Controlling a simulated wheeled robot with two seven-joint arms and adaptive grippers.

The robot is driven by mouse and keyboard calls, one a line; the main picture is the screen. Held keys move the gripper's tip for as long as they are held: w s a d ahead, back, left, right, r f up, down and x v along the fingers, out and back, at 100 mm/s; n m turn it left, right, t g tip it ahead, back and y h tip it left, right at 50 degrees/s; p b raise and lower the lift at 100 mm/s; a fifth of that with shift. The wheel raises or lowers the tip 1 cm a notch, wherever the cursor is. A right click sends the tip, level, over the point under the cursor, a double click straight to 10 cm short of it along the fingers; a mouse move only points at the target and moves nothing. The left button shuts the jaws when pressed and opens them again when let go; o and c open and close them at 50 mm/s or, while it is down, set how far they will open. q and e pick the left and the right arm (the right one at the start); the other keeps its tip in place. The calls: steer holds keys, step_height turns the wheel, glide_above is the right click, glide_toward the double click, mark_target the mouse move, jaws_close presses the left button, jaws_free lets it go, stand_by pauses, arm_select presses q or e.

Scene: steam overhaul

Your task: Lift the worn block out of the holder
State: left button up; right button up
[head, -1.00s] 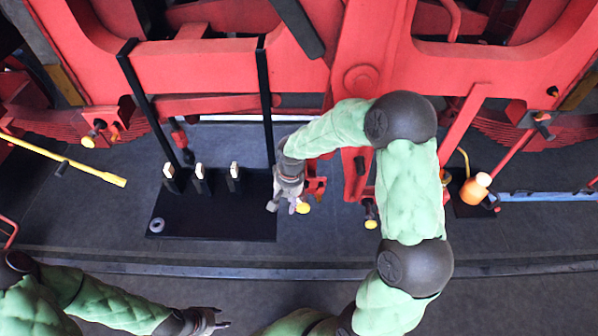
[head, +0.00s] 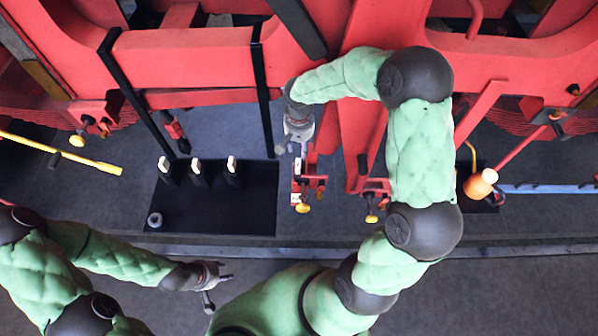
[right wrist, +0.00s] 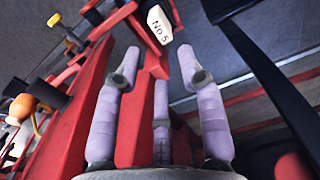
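A red holder (head: 309,182) with a yellow knob (head: 302,208) hangs right of the black board in the head view. In the right wrist view a pale block (right wrist: 159,26) marked "No 5" sits at the red holder, just beyond my fingertips; I cannot tell how deep it is seated. My right gripper (head: 292,150) is at the holder's far side.
Red framework (head: 190,60) lies behind. An orange lamp-like can (head: 480,184) stands right. The floor in front is clear.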

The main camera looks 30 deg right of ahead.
mark_target(298, 168)
step_height(298, 168, down, 3)
steer(key=shift+w+d+r, duration=0.1)
steer(key=f, duration=0.1)
steer(key=f+p, duration=0.1)
steer(key=f, duration=0.2)
steer(key=shift+s+f, duration=0.25)
steer(key=shift+s, duration=0.1)
steer(key=shift+f, duration=0.4)
steer(key=shift+c, duration=0.3)
steer(key=shift+r, duration=0.1)
jaws_close()
